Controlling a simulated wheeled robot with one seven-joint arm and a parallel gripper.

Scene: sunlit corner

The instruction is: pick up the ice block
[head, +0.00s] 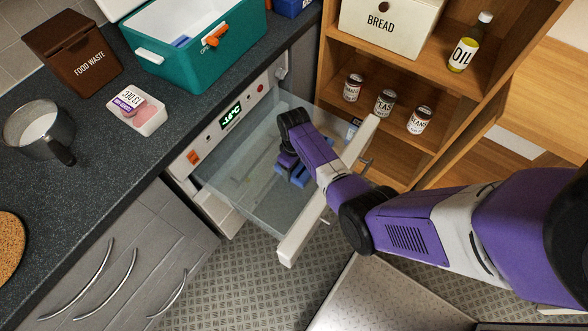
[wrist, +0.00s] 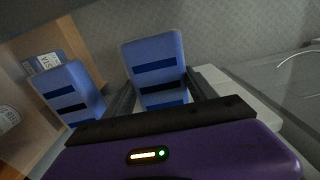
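Two blue blocks with dark stripes show in the wrist view, one near the middle (wrist: 155,58) and one to its left (wrist: 68,82). I take these for ice blocks; which one is meant, I cannot tell. In the head view, blue parts (head: 300,176) show low inside the open clear freezer drawer (head: 240,190), partly hidden by my arm. My gripper (wrist: 162,88) reaches down into the drawer. Its dark fingers stand apart, one on each side of the middle block. The left block is outside them. Whether the fingers touch the middle block is unclear.
The drawer's pale front (head: 302,240) and walls surround my gripper. A teal cool box (head: 190,65), an open-topped metal pot (head: 38,130) and a pink-and-white pack (head: 137,110) stand on the dark counter. Wooden shelves with jars (head: 385,102) stand close behind the drawer.

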